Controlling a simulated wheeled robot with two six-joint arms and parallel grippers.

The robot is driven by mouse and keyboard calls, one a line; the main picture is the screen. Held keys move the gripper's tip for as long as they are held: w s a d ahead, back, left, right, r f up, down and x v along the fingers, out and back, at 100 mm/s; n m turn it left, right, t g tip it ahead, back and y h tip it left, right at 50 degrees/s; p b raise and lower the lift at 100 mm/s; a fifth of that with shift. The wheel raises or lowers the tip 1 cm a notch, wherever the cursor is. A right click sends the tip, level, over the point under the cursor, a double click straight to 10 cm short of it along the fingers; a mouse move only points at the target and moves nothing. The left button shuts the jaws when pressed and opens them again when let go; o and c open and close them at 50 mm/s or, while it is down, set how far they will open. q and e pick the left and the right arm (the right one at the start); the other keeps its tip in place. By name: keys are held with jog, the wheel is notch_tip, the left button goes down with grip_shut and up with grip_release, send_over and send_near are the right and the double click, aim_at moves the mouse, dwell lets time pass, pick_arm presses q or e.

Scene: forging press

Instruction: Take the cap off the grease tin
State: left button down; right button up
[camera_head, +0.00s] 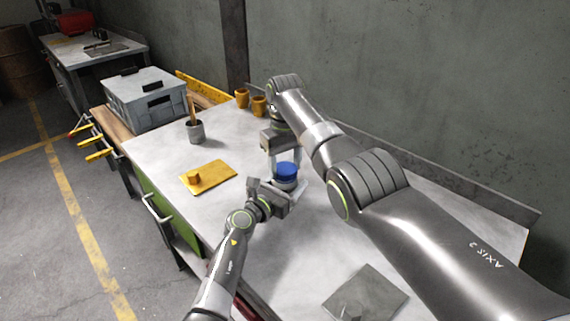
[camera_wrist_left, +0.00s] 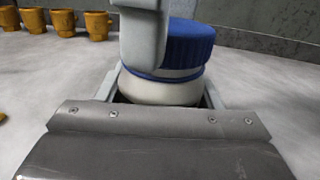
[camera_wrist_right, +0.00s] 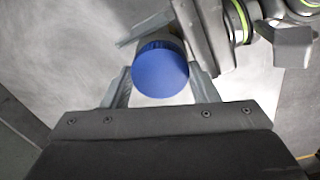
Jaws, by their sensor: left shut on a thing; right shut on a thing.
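The grease tin (camera_wrist_left: 160,91) is a white round body, upright over the table. Its blue cap (camera_head: 286,170) sits on top, and shows from above in the right wrist view (camera_wrist_right: 160,72). My left gripper (camera_head: 287,186) comes in from the side and is shut on the tin's body. My right gripper (camera_head: 285,160) reaches down from above and is shut on the cap, a finger on either side. In the left wrist view one right finger hides part of the cap. Any gap between cap and tin cannot be made out.
A yellow mat (camera_head: 222,168) with a small yellow piece (camera_head: 193,177) lies left of the tin. A grey cup (camera_head: 196,132) with sticks, a grey crate (camera_head: 146,102) and orange cups (camera_head: 242,97) stand farther back. A grey plate (camera_head: 372,283) lies at the front right.

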aim_at(285, 168)
jog(key=shift+r, duration=0.15)
dwell(0.3)
jog(key=shift+r, duration=1)
jog(key=shift+r, duration=1.95)
pick_arm(q)
jog(key=shift+c, duration=1.5)
grip_release()
